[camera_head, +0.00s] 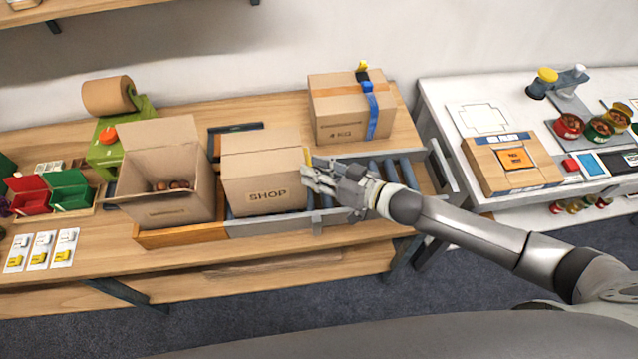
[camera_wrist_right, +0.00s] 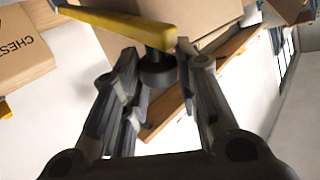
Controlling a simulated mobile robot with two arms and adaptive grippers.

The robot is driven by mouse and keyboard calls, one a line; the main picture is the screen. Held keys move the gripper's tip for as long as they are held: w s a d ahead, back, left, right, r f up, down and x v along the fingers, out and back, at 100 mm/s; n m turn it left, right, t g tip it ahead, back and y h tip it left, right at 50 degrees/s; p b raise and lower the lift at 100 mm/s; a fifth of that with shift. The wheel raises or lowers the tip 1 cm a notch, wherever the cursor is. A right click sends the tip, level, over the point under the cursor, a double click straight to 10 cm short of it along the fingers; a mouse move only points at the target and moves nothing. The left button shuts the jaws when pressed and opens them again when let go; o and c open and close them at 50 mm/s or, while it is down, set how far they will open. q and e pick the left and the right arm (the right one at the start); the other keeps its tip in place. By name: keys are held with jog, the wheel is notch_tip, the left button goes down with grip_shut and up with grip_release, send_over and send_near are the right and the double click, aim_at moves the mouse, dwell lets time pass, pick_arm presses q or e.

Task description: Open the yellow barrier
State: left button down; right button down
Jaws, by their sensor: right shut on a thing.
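The yellow barrier (camera_wrist_right: 112,22) is a flat bar that crosses the top of the right wrist view, with a dark round knob (camera_wrist_right: 158,72) under its right end. My right gripper (camera_wrist_right: 156,60) is shut on the knob, one finger on each side. In the head view a thin yellow strip of the barrier (camera_head: 308,157) shows at the right side of the SHOP box, and my right gripper (camera_head: 318,180) is beside that box, covering the rest of the barrier. My left gripper is in neither view.
The closed SHOP box (camera_head: 262,172) stands on the conveyor, left of my right gripper. An open box (camera_head: 165,205) with chestnuts stands further left. Bare rollers (camera_head: 392,172) lie to the right. A taped box (camera_head: 340,120) stands behind.

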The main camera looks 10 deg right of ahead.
jog(key=shift+w+r, duration=0.85)
jog(key=shift+r, duration=0.15)
jog(key=c, duration=1.1)
grip_release()
jog(key=shift+f, duration=0.1)
jog(key=shift+c, duration=0.2)
jog(key=shift+w, duration=0.1)
jog(key=v, duration=1.2)
